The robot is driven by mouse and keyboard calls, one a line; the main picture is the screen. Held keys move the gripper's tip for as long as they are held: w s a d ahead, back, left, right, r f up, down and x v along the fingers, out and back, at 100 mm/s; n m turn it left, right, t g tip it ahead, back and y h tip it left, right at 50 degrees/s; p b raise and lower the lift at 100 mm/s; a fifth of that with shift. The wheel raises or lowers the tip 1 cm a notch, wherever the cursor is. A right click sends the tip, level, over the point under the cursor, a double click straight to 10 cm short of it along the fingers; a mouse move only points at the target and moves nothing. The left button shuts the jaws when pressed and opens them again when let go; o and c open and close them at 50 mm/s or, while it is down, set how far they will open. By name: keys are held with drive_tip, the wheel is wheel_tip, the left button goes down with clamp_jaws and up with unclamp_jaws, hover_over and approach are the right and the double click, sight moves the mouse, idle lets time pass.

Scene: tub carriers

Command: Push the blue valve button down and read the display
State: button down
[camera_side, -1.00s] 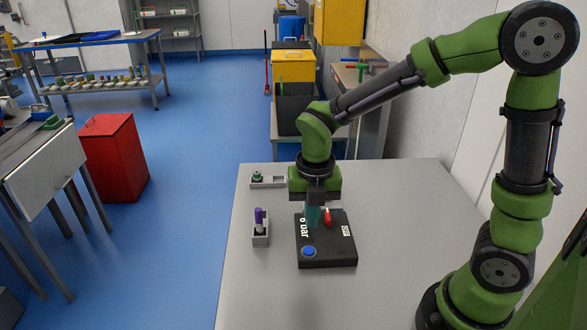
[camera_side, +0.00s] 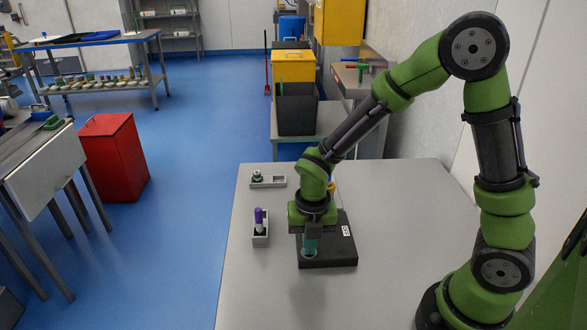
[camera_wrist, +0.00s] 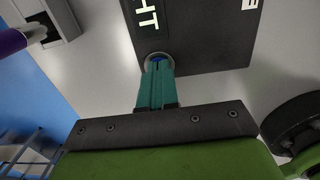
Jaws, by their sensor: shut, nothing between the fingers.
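The black box (camera_side: 340,253) lies on the grey table; in the wrist view it is the dark panel (camera_wrist: 205,45) at the top. The blue valve button (camera_wrist: 158,57) shows as a sliver inside a grey ring, just past my teal fingertips. My gripper (camera_side: 310,254) is shut and empty, pointing down at the button; its fingertips (camera_wrist: 158,68) overlap the ring. I cannot tell whether the button is pressed in. The display (camera_wrist: 147,20) is partly in the wrist view with pale letters "HT"; the rest is cut off. My gripper hides button and display in the side view.
A small grey holder (camera_side: 260,241) with a purple-capped tube (camera_side: 259,219) stands left of the box. A grey two-pocket tray (camera_side: 279,182) lies further back. A small yellow-orange part (camera_side: 331,186) shows behind my wrist. The table's right side is clear.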

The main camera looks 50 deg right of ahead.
drive_tip(key=shift+f, duration=0.6)
drive_tip(key=shift+s+d+f, duration=0.1)
drive_tip(key=shift+d+f, duration=0.05)
wheel_tip(320, 180, up, 16)
drive_tip(key=shift+a+f, duration=0.25)
drive_tip(key=shift+a, duration=0.15)
drive_tip(key=shift+w, duration=0.2)
drive_tip(key=s+d+r+m+t+y, duration=0.1)
drive_tip(key=s+r+m+t, duration=0.2)
drive_tip(key=m, duration=1.2)
drive_tip(key=s+d+r+m+t+y, duration=0.1)
drive_tip(key=s+m, duration=0.5)
drive_tip(key=m, duration=1)
wheel_tip(320, 180, up, 3)
drive_tip(key=d+t, duration=0.1)
drive_tip(key=t, duration=0.1)
drive_tip(key=shift+s+t, duration=0.2)
drive_tip(key=shift+t, duration=0.2)
